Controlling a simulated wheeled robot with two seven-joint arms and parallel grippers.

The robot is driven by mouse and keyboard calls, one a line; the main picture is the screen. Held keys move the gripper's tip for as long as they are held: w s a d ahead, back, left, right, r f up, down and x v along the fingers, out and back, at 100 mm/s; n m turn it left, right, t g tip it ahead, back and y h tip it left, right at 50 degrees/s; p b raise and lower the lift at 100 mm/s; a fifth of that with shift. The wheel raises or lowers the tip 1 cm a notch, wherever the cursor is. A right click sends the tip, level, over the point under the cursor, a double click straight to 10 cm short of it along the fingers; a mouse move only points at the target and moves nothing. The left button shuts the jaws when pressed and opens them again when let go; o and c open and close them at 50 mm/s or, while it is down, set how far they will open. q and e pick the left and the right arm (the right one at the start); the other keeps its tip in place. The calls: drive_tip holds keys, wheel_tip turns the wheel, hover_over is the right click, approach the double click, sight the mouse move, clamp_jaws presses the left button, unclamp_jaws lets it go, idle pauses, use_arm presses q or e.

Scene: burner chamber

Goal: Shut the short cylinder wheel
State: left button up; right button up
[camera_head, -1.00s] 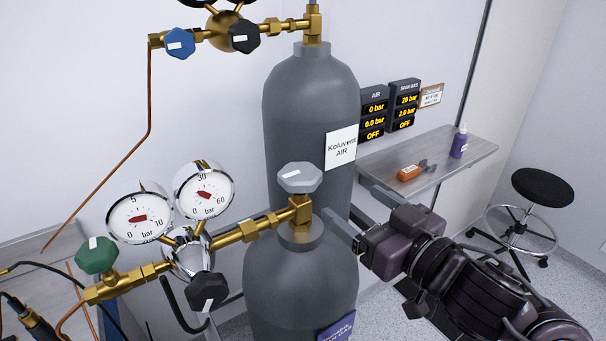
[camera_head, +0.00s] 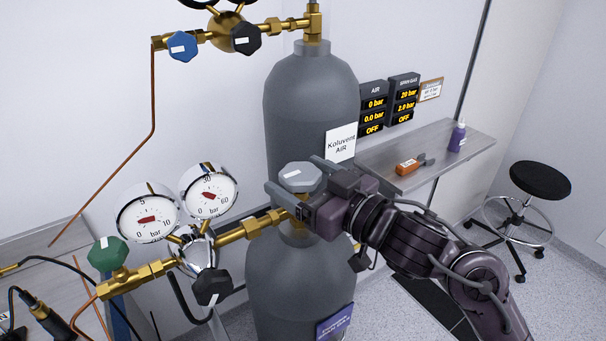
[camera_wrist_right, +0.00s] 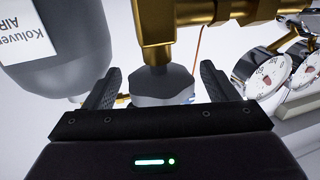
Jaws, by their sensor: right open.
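The short cylinder (camera_head: 300,285) is grey and stands in front. Its grey faceted wheel (camera_head: 300,176) sits on top of the brass valve. My right gripper (camera_head: 296,176) is at the wheel, its two fingers open, one on each side of it. In the right wrist view the wheel (camera_wrist_right: 160,86) lies between the open fingertips (camera_wrist_right: 158,88), with a visible gap on at least the left side. I cannot tell whether a finger touches it. The left gripper is not in view.
A tall grey cylinder labelled "Koluvent AIR" (camera_head: 308,100) stands behind. Brass regulator gauges (camera_head: 148,212) and a green knob (camera_head: 108,253) are left of the wheel. A wall shelf (camera_head: 440,150) holds a purple bottle (camera_head: 457,137). A black stool (camera_head: 540,181) stands right.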

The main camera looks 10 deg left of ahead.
drive_tip(key=shift+c, duration=0.3)
